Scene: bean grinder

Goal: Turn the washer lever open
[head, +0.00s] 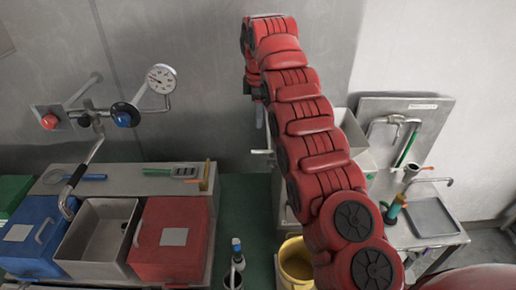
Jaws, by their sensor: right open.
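My right arm, red and segmented, rises from the lower right and bends over at the top. My right gripper (260,115) hangs down from it in front of the grey wall. Its fingers are small and partly hidden by the arm. A small grey lever-like handle (262,152) sticks out to the left of a pale basin (357,142), a little below the gripper and apart from it. I cannot tell for sure that this is the washer lever. My arm covers much of the basin. My left gripper is not in view.
At left are wall taps with a red knob (49,121), a blue knob (125,115) and a gauge (161,78). Below them stand a blue box (35,232), a grey sink (98,235) and a red box (172,238). A yellow bucket (295,262) and a metal tray (432,217) are at right.

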